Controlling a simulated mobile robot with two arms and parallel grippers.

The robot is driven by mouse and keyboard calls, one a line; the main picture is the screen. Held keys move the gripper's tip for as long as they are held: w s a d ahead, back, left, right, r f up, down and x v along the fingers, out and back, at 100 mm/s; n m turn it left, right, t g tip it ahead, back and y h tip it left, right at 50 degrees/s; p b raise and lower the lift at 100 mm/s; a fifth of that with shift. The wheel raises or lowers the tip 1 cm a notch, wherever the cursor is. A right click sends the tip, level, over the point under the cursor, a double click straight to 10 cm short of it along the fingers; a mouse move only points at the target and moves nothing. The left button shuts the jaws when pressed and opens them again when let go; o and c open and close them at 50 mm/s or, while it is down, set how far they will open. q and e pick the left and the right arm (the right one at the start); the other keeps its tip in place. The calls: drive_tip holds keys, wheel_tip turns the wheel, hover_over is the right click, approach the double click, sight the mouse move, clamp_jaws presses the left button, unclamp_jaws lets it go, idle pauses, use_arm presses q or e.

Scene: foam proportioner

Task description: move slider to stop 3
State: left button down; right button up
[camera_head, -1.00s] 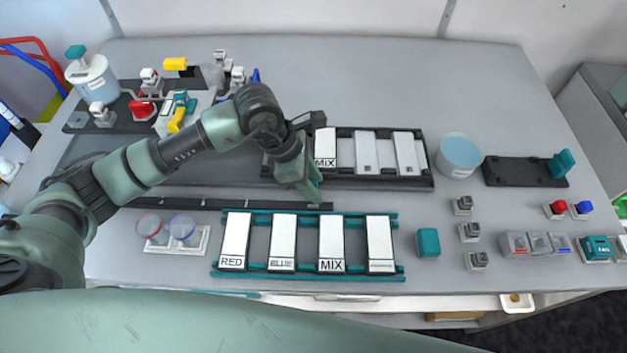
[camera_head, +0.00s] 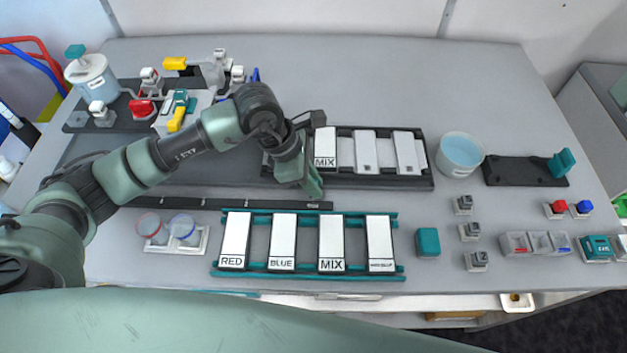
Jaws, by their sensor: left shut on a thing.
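A long dark rail (camera_head: 240,204) with small pale marks runs across the table, behind the front row of labelled cards. My left gripper (camera_head: 314,190) points down at the right end of this rail. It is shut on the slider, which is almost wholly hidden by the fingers. I cannot read any stop numbers on the rail, so I cannot tell which stop the slider is at. My right gripper is not in view.
Close in front of the rail is a teal rack (camera_head: 308,274) of cards. Two small cups (camera_head: 186,230) stand at the left front. A teal block (camera_head: 428,243) is right of the rack.

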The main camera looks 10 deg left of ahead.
use_arm(q)
drive_tip(key=shift+a, duration=0.15)
idle(0.6)
drive_tip(key=shift+a, duration=0.25)
drive_tip(key=s+a+b, duration=0.1)
drive_tip(key=a+b, duration=0.2)
drive_tip(key=a, duration=0.1)
drive_tip(key=s+a+b, duration=0.1)
drive_tip(key=a+b, duration=0.1)
drive_tip(key=a, duration=0.3)
drive_tip(key=s+a+b, duration=0.1)
drive_tip(key=a+b, duration=0.2)
drive_tip(key=a, duration=0.2)
drive_tip(key=shift+a+b, duration=0.25)
drive_tip(key=shift+b, duration=0.05)
drive_tip(key=shift+s+a, duration=0.1)
drive_tip(key=shift+a, duration=0.35)
drive_tip(key=shift+a+r, duration=0.1)
drive_tip(key=c, duration=1.4)
unclamp_jaws()
drive_tip(key=shift+o, duration=0.2)
